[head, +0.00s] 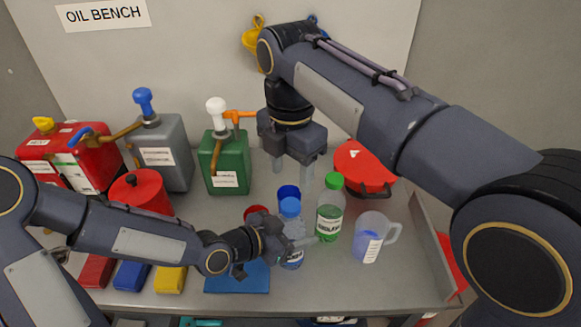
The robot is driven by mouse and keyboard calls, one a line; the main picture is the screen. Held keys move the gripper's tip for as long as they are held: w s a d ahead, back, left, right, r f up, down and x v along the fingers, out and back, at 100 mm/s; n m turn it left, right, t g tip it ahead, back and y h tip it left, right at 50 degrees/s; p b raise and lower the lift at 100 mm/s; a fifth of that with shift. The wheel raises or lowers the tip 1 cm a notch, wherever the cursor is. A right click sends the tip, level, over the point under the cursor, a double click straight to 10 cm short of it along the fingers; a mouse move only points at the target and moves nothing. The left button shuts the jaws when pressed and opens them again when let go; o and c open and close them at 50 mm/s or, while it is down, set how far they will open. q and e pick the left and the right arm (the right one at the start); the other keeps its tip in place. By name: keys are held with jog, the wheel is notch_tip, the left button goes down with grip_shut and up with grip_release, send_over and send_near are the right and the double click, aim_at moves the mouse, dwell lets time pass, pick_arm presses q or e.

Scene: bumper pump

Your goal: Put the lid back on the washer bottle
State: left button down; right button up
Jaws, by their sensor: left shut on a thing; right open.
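A green-capped bottle (330,212) and a measuring jug (368,240) stand close on the right. A red pan (361,165) is behind them.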

aim_at(291, 204)
jog(key=shift+f, duration=0.1)
jog(key=shift+f, duration=3.9)
jog(key=shift+c, duration=0.4)
